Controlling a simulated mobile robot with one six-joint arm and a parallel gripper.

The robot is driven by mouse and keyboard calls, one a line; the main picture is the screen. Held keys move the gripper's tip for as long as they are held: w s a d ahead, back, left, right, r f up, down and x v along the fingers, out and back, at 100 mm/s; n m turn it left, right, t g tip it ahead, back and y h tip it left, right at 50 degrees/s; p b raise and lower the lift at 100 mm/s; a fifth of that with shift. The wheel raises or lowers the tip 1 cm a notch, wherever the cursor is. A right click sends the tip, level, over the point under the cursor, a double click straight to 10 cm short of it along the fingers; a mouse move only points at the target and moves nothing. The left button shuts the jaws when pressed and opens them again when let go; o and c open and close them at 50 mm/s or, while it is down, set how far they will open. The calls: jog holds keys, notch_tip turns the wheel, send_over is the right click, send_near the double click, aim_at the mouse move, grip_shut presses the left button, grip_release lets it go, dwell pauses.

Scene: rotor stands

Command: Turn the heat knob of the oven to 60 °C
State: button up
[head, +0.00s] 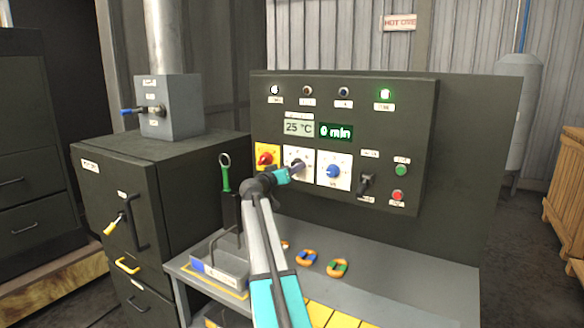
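The oven's dark control panel (425,150) stands in the middle of the head view. A white dial plate (308,157) sits below the temperature display (297,128), which reads 25 °C. I take the dark knob (297,163) on this plate to be the heat knob; the plate's markings are too small to read. My gripper (293,171) reaches up from below and is at this knob, partly covering it. I cannot tell whether its fingers touch or close on the knob.
A red knob (265,158) on yellow is close on the left and a blue knob (333,171) close on the right. The timer display (336,131) reads 0 min. A dark lever (366,184), green button (401,171) and red button (397,195) are further right. A bench (420,285) lies below.

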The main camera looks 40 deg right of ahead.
jog(key=shift+w+d, duration=0.15)
jog(key=shift+d, duration=0.4)
jog(key=shift+c, duration=0.2)
jog(key=c, duration=1)
jog(key=shift+w+a+f, duration=0.1)
jog(key=shift+a+f, duration=0.05)
jog(key=shift+a, duration=0.25)
jog(key=shift+d+r, duration=0.2)
jog(key=shift+d, duration=0.1)
